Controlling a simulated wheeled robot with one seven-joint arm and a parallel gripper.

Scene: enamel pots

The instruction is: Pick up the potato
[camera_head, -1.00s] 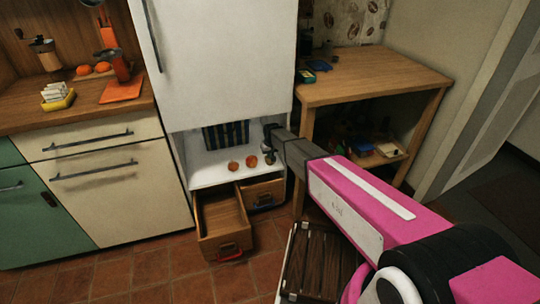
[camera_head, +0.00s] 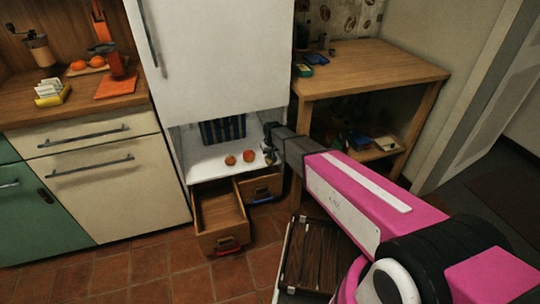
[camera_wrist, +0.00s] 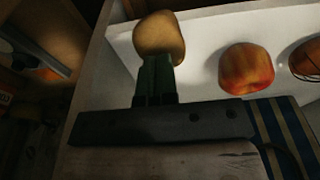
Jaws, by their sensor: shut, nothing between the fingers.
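The potato (camera_wrist: 162,36), a brownish-yellow rounded lump, lies on a white shelf (camera_wrist: 205,35) at the top of the wrist view. My gripper (camera_wrist: 157,62) is shut and empty, its dark green fingers pointing at the potato. The fingertips overlap the potato's lower edge in the picture; whether they touch it I cannot tell. In the head view my gripper (camera_head: 270,146) is at the right side of the low open fridge compartment, and the potato there is hard to make out beside it.
A red-orange apple (camera_wrist: 246,70) lies right of the potato, with another round fruit (camera_wrist: 309,58) at the edge. A striped blue item (camera_head: 223,130) stands at the back of the compartment. Open drawers (camera_head: 220,215) jut out below. A wooden table (camera_head: 370,70) stands at right.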

